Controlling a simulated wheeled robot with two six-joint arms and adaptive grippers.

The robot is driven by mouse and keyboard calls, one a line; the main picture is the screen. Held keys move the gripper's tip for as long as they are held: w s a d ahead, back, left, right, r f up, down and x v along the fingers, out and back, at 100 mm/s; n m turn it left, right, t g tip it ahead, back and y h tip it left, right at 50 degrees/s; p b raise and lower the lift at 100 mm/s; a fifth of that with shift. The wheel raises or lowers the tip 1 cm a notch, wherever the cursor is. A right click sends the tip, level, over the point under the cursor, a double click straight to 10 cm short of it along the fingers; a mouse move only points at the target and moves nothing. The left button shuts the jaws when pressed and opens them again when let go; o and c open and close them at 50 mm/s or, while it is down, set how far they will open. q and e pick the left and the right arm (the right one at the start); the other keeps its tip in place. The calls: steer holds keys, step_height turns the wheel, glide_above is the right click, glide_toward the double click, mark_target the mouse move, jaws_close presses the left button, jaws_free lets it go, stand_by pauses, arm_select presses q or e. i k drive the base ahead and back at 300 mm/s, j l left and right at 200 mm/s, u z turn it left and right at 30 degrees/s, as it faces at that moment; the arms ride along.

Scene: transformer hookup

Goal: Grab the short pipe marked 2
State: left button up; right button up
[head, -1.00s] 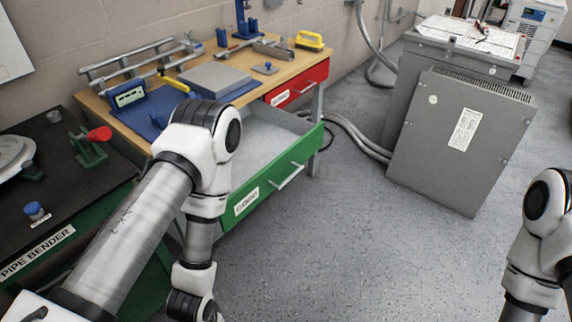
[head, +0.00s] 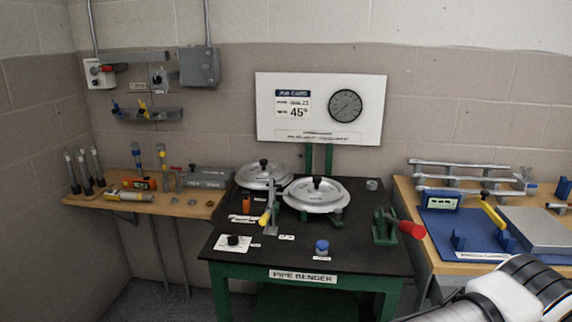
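Several short upright pipes (head: 84,170) stand in dark holders at the left end of the wooden shelf in the head view. Their markings are too small to read, so I cannot tell which is marked 2. Longer metal pipes (head: 470,180) lie on a rack on the workbench at the right. A white link of my own arm shows at the bottom right corner. Neither of my grippers is in view.
The pipe bender table (head: 290,258), with round silver dies and a red-handled clamp (head: 402,228), stands in the middle. The wooden shelf (head: 190,208) holds tools and small parts. A job card board (head: 268,122) with a gauge hangs above the bender.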

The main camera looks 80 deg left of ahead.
mark_target(79, 155)
steer(key=k+j+u, duration=0.15)
steer(key=j+u, duration=0.15)
steer(key=u, duration=0.15)
steer(key=k+j+u, duration=0.1)
steer(key=j+u, duration=0.2)
steer(key=u, duration=0.15)
steer(key=j+u, duration=0.75)
steer(key=u, duration=0.15)
steer(key=i+j+u, duration=0.1)
steer(key=j+u, duration=0.3)
steer(key=i+j+u, duration=0.1)
steer(key=j+u, duration=0.15)
steer(key=u, duration=0.2)
steer(key=j+u, duration=0.65)
steer(key=i+l, duration=0.05)
steer(key=l, duration=0.05)
